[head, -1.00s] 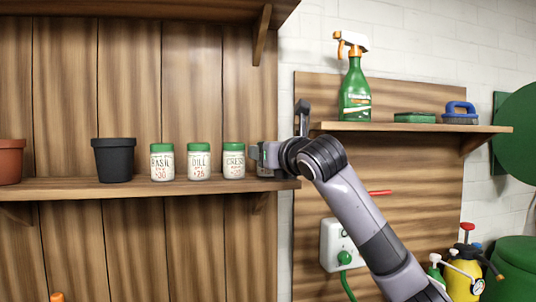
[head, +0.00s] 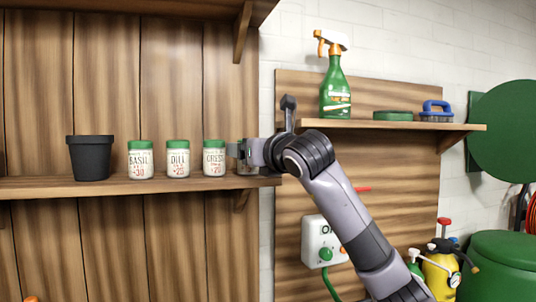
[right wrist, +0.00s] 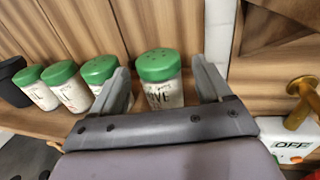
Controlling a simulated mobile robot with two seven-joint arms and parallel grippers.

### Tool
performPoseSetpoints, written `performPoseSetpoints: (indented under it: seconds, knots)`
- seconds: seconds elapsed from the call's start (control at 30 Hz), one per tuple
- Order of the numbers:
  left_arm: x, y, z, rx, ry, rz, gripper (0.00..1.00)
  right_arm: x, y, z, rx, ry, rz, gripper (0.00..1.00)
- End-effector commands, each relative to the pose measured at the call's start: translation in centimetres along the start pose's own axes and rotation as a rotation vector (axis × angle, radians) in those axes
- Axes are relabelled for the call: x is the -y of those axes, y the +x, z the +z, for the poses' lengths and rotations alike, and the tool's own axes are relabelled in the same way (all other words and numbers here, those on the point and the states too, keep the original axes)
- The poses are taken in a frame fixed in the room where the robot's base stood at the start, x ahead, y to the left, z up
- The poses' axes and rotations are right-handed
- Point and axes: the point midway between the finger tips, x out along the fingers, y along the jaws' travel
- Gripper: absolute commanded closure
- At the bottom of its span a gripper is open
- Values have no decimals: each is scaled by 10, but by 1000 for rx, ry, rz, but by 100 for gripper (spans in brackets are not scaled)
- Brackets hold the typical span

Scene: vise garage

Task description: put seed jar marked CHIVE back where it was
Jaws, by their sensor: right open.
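The CHIVE jar (right wrist: 162,82) has a green lid with holes and a pale body; its label shows only "VE" in the right wrist view. It stands upright at the right end of the wooden shelf (head: 130,186), right of the CRESS jar (head: 214,158). In the head view it is mostly hidden behind my right gripper (head: 240,152). In the right wrist view my right gripper (right wrist: 160,68) is open, with one finger on each side of the jar. I cannot tell whether either finger touches it. My left gripper is not in view.
The DILL jar (head: 178,158), BASIL jar (head: 141,160) and a black pot (head: 90,157) stand left along the shelf. The left finger is close to the CRESS jar. A second shelf (head: 390,125) at right holds a spray bottle (head: 335,82) and a blue-handled brush (head: 437,112).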

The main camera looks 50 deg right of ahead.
Motion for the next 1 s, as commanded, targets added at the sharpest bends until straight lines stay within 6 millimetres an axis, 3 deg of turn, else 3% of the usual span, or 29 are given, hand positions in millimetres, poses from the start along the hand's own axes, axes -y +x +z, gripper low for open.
performPoseSetpoints:
  seconds: [0.2, 0.43, 0.6, 1.0]
  knots:
    - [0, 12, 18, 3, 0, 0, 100, 0, -49, -2, 8, -2, 0, 22]
    - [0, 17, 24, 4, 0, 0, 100, 0, -88, -1, 5, -1, 1, 22]
    - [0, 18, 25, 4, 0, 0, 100, 0, -100, 0, 2, 0, 0, 22]
    - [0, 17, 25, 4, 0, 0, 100, 0, -101, 0, 1, 0, 0, 22]
